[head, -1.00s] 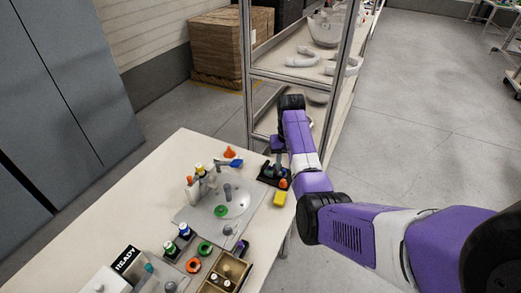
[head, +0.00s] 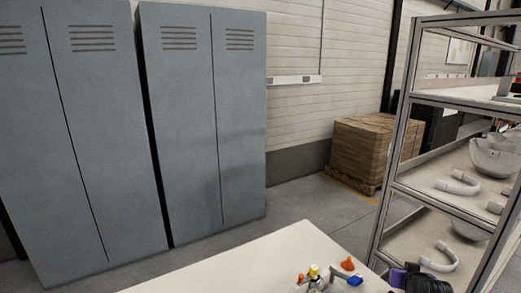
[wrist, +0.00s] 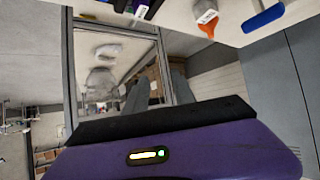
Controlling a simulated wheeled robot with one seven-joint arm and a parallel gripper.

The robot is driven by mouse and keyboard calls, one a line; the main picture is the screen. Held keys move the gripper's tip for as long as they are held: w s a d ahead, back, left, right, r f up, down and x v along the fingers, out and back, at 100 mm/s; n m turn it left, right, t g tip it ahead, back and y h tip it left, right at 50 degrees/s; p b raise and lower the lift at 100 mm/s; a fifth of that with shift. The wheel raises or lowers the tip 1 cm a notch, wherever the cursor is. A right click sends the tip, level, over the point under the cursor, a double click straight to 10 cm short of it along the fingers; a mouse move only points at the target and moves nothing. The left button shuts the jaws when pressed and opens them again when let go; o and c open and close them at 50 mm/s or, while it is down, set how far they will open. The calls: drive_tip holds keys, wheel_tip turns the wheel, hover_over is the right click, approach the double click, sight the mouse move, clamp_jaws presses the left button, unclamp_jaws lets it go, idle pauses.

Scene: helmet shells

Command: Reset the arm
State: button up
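My gripper (wrist: 159,88) shows in the wrist view as two grey fingers standing apart, with nothing between them. The wrist picture is upside down, and my purple wrist housing fills its lower part. In the head view, only a black and purple piece of my arm shows at the bottom right edge, beside the shelf. The fingers cannot be made out there.
A metal shelf (head: 388,165) with a clear helmet shell (head: 494,158) and pale curved parts (head: 455,184) stands right. The worktable (head: 240,270) holds an orange item (head: 347,264) and a blue one (head: 355,281). Grey lockers (head: 205,120) and stacked cardboard (head: 368,150) stand behind.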

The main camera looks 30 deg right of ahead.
drive_tip(key=s+a+r+n+t+y+b, duration=0.1)
drive_tip(key=s+a+n+t, duration=0.3)
drive_tip(key=a, duration=1)
drive_tip(key=s+a+r+n+t+b, duration=0.15)
drive_tip(key=s+a+t, duration=0.35)
drive_tip(key=a, duration=0.9)
drive_tip(key=s+a+r+n+g+y+b, duration=0.1)
drive_tip(key=s+a+y, duration=0.2)
drive_tip(key=s+a, duration=0.5)
drive_tip(key=s+a+r+n+y+b, duration=0.1)
drive_tip(key=s+a+y, duration=0.3)
drive_tip(key=s+a, duration=0.5)
drive_tip(key=s+n, duration=0.1)
drive_tip(key=s, duration=0.4)
drive_tip(key=shift+a+g, duration=0.25)
drive_tip(key=shift+g, duration=0.15)
